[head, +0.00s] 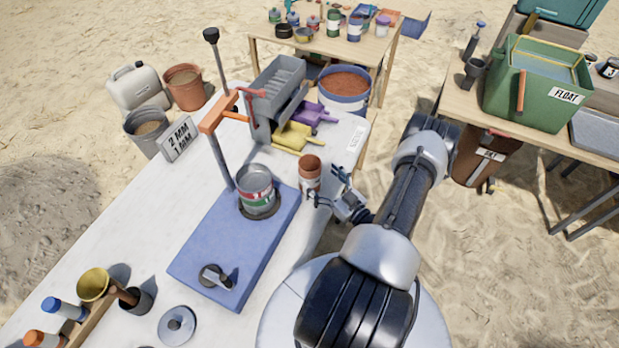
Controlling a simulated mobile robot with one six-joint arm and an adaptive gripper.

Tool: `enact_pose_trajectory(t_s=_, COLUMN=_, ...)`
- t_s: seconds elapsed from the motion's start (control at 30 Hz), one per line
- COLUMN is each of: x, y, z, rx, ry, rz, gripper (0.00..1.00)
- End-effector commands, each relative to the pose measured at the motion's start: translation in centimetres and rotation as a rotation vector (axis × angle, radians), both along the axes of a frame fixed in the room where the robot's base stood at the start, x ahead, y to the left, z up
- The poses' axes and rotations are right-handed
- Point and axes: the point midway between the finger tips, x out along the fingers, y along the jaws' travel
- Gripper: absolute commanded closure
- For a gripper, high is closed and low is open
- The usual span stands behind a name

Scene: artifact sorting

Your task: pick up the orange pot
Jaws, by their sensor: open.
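A small orange pot (310,164) with a pale band stands upright on the white table (130,222), just right of the blue base plate. My gripper (325,188) is open at the pot's right side, pointing left toward it. One finger is near the pot's lower front and the other near its right rear. I cannot tell whether either finger touches the pot. The pot's lower right side is close to the fingers and partly hard to see.
A metal can (257,190) stands on the blue base plate (215,243), close left of the pot, beside an upright post (222,155). A yellow scoop (297,137) and a grey sieve box (277,90) are behind. An orange bucket (184,88) stands beyond the table.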

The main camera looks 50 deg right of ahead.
Motion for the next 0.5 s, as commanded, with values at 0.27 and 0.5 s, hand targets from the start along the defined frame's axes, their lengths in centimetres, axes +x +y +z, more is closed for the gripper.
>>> enact_pose_trajectory(t_s=0.27, x=2.5, y=-0.1, z=-0.3, rx=-0.002, ry=-0.001, rz=0.004, gripper=0.15)
enact_pose_trajectory(t_s=0.5, x=5.5, y=-0.6, z=-0.3, rx=-0.001, ry=0.0, rz=0.001, gripper=0.15)
